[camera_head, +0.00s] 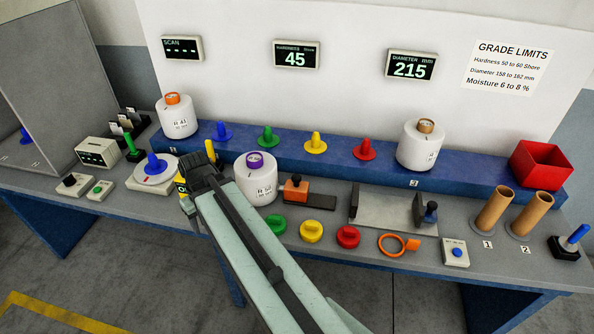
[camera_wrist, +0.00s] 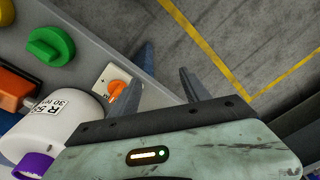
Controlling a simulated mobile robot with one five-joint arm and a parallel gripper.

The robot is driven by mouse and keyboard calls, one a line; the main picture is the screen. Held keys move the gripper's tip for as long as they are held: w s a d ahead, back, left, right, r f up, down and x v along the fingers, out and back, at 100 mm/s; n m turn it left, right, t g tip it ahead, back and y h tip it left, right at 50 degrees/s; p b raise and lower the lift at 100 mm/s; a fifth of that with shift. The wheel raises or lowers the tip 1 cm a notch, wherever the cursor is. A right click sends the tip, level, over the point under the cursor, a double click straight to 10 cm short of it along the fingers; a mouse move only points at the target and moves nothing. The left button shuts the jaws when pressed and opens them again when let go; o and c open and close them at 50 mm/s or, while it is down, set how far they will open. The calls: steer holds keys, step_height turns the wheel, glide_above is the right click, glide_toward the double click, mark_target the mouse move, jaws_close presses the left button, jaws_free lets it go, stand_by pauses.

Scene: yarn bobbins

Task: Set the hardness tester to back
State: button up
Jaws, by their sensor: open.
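No object in view carries a readable hardness tester label. An orange block (camera_head: 295,189) with a dark knob sits on a dark flat rail beside the purple-topped white bobbin (camera_head: 257,180), below the hardness display (camera_head: 296,55), which reads 45; I cannot tell for sure that it is the tester. The block shows partly at the left edge in the wrist view (camera_wrist: 12,90). My gripper (camera_wrist: 160,85) is open and empty, left of that bobbin. In the wrist view an orange knob (camera_wrist: 118,89) on a white plate lies next to the left finger, which partly covers the plate.
Green (camera_head: 275,224), yellow (camera_head: 311,231) and red (camera_head: 347,236) knobs line the bench's front. A dial with a blue knob (camera_head: 155,166) stands left of my gripper. A raised blue shelf (camera_head: 388,172) runs behind, holding two bobbins and several coloured cones. Floor lies beyond the bench edge.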

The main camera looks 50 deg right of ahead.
steer(key=s+d+r+m+t+p, duration=0.1)
steer(key=d+r, duration=0.1)
steer(key=d, duration=0.7)
steer(key=d+r+t+p, duration=0.1)
steer(key=d+r, duration=0.1)
steer(key=d, duration=0.6)
steer(key=m+t+h+p, duration=0.1)
steer(key=h+p, duration=0.1)
glide_toward(296, 176)
steer(key=shift+y, duration=0.3)
steer(key=b+x, duration=0.2)
steer(key=x, duration=0.1)
steer(key=b+x, duration=0.5)
steer(key=x, duration=0.1)
steer(key=shift+s+d+b, duration=0.2)
steer(key=shift+d+b, duration=0.1)
steer(key=shift+r, duration=0.1)
jaws_close()
steer(key=shift+a, duration=0.1)
